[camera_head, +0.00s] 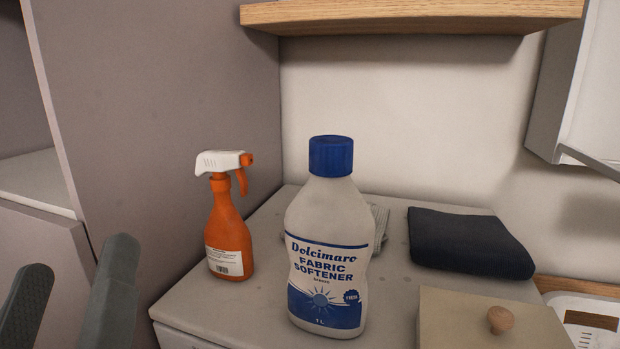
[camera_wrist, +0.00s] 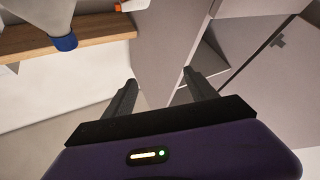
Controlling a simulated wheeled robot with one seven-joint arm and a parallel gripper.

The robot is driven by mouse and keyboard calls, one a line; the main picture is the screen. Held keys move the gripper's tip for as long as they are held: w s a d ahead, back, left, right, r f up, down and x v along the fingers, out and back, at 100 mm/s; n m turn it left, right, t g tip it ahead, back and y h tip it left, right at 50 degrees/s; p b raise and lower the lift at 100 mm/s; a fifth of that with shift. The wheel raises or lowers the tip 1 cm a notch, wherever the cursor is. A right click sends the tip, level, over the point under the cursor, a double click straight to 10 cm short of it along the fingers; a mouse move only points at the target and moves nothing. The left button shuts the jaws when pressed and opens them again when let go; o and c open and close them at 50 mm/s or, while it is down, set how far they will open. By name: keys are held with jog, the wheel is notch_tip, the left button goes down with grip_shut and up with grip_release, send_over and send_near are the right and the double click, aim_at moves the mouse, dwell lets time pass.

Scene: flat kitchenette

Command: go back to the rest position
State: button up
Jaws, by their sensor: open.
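My gripper (camera_head: 68,292) shows at the lower left of the head view, left of the counter and apart from everything on it. Its two dark fingers are spread with nothing between them. In the wrist view my gripper (camera_wrist: 160,88) is also open and empty, facing grey cabinet panels.
A fabric softener bottle (camera_head: 328,225) and an orange spray bottle (camera_head: 228,235) stand upright on the counter (camera_head: 215,309). Behind are a dark folded cloth (camera_head: 465,243) and a wooden shelf (camera_head: 410,15) above. A lidded box (camera_head: 470,325) is front right. A grey panel (camera_head: 160,110) rises at left.

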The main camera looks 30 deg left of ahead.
jog(key=w+d+f+m+g+h, duration=0.1)
jog(key=w+d+f, duration=0.2)
jog(key=d+f, duration=0.75)
jog(key=w+d+f+m+h, duration=0.1)
jog(key=w+d+f+h, duration=0.15)
jog(key=d+f, duration=0.85)
jog(key=s+d+f+m+h, duration=0.3)
jog(key=s+d+f+h, duration=0.1)
jog(key=d, duration=0.4)
jog(key=s+d+f+m+g+h, duration=0.1)
jog(key=s+d+f+m+h, duration=0.3)
jog(key=d+f, duration=0.2)
jog(key=s+d+f+m+h, duration=0.4)
jog(key=d+f+h, duration=0.1)
jog(key=d, duration=0.5)
jog(key=shift+s+d+f, duration=0.15)
jog(key=shift+s+d, duration=0.05)
jog(key=shift+d, duration=0.1)
